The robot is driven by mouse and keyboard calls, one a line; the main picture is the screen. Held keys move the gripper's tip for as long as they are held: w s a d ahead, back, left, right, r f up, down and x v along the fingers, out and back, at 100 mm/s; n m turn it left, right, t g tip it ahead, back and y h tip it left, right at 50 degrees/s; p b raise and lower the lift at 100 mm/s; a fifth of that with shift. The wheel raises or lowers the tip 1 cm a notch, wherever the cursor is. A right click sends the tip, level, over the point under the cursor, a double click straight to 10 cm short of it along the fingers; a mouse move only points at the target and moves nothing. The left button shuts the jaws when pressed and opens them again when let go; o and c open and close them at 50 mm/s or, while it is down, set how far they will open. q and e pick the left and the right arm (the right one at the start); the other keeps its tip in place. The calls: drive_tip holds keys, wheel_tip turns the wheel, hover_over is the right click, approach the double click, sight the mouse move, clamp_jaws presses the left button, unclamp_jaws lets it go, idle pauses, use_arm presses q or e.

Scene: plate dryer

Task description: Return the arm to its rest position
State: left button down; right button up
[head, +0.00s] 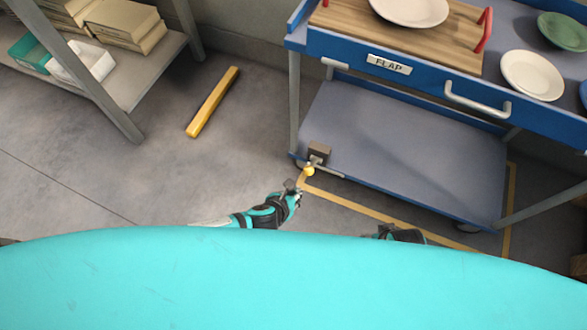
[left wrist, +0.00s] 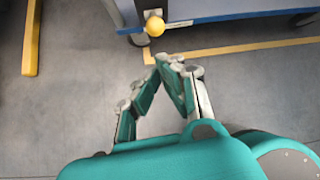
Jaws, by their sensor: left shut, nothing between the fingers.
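My left gripper (head: 294,190) is in the lower middle of the head view, low over the floor, near the front left corner of the blue cart. In the left wrist view its fingertips (left wrist: 168,61) meet with nothing between them, so it is shut and empty. A small teal and black part of my right arm (head: 400,235) shows just above my body's edge; its fingers are hidden. No object is held in view.
The blue cart (head: 410,78) carries a wooden board, white plates (head: 532,75) and a green plate (head: 563,31). A yellow knob (head: 308,170) juts out at its lower left corner, close to my left gripper. Floor between is clear.

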use_arm(q)
drive_tip(key=s+a+m+g+y, duration=0.25)
drive_tip(key=s+a+m, duration=0.5)
drive_tip(key=m, duration=1.05)
drive_tip(key=s+a+m+g+y, duration=0.1)
drive_tip(key=s+a+m+g, duration=0.3)
drive_tip(key=a+m, duration=1)
drive_tip(key=s+f+m+p, duration=0.2)
drive_tip(key=s+f+p, duration=0.1)
drive_tip(key=s+p, duration=0.6)
drive_tip(key=s+d+f+m+p, duration=0.1)
drive_tip(key=s+f+m+p, duration=0.1)
drive_tip(key=s+p, duration=0.7)
drive_tip(key=shift+s+d+f, duration=0.2)
drive_tip(key=shift+s+f, duration=0.25)
drive_tip(key=shift+s, duration=0.4)
use_arm(e)
drive_tip(key=s+d+f+g, duration=0.1)
drive_tip(key=s+f, duration=0.2)
drive_tip(key=s, duration=0.6)
drive_tip(key=s+d+f, duration=0.2)
drive_tip(key=s+f, duration=0.1)
drive_tip(key=s, duration=0.7)
drive_tip(key=shift+s+d+f+g, duration=0.15)
drive_tip(key=shift+f+g, duration=0.2)
drive_tip(key=shift+g, duration=0.05)
